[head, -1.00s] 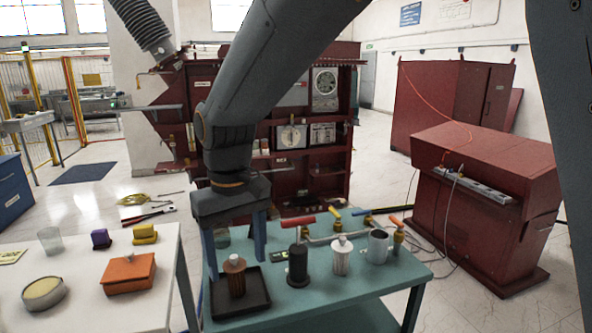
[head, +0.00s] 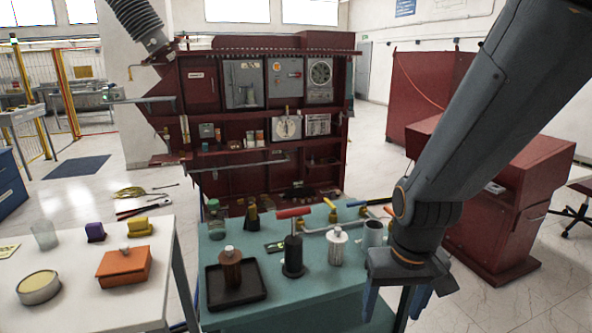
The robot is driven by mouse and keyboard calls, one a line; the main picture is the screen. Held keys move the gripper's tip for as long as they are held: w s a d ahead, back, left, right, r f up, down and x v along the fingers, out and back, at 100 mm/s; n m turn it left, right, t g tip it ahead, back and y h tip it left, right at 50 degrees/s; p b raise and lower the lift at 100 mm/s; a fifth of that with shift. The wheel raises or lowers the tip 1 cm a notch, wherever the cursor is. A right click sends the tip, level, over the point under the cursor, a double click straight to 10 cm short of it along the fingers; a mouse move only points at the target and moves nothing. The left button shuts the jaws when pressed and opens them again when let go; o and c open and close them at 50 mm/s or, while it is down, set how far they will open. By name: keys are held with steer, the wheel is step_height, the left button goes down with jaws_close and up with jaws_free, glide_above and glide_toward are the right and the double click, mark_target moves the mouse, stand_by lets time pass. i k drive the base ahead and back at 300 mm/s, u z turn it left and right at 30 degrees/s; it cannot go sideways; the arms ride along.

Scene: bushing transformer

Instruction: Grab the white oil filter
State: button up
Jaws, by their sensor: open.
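The white oil filter (head: 337,246) stands upright on the teal table (head: 325,290), between a black cylinder with a red handle (head: 293,253) and a grey metal mug (head: 373,235). My gripper (head: 396,305) points down at the table's right front edge, to the right of and nearer than the filter. Its two fingers are apart, with nothing seen between them. My gripper and wrist hide the right end of the table.
A brown ribbed cylinder (head: 230,268) stands in a black tray (head: 236,288) at the table's left. Valves with coloured handles (head: 333,213) stand behind the filter. A white table (head: 100,300) with an orange box (head: 124,266) is at left. A dark red cabinet (head: 260,180) is behind.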

mark_target(337, 238)
steer(key=u, duration=2.45)
steer(key=k, duration=0.8)
steer(key=z, duration=1.45)
steer(key=i, duration=1)
steer(key=z, duration=0.05)
